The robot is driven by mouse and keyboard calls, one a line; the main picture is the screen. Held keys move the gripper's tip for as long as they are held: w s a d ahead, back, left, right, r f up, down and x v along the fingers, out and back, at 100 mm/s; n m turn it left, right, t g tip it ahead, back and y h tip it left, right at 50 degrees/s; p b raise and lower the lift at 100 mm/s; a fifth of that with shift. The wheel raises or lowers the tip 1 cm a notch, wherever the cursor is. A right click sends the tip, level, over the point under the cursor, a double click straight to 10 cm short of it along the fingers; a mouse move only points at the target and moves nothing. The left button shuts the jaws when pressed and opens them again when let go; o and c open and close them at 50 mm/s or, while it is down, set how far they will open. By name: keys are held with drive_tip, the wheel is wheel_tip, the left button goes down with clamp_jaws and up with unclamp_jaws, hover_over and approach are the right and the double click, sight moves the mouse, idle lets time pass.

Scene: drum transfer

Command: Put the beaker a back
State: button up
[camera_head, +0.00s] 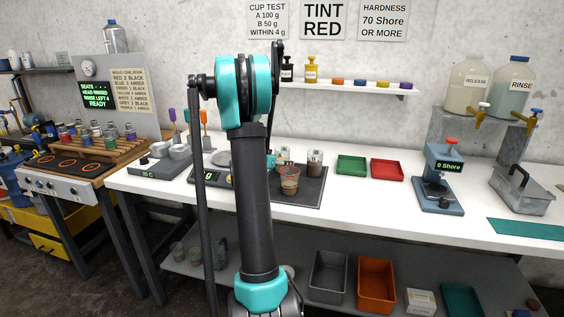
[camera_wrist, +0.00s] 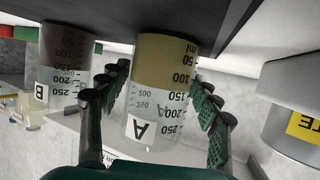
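Beaker A (camera_wrist: 162,100) is clear, marked "A", with yellow liquid. It stands on the dark mat (camera_wrist: 240,22) and looks upside down in the wrist view. My gripper (camera_wrist: 160,85) is open, with its two fingers spread to either side of the beaker and the tips close to its walls; contact cannot be told.
Beaker B (camera_wrist: 65,65), with brown liquid, stands beside beaker A; the head view shows it too (camera_head: 315,161). The red-rimmed cup (camera_head: 289,182) is in front on the mat. A scale (camera_head: 210,178) is to the left. Green (camera_head: 351,166) and red (camera_head: 387,170) trays lie right.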

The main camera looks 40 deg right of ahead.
drive_tip(key=shift+o, duration=0.7)
drive_tip(key=shift+r, duration=0.15)
drive_tip(key=v, duration=1.2)
drive_tip(key=shift+r, duration=0.1)
drive_tip(key=shift+a, duration=0.1)
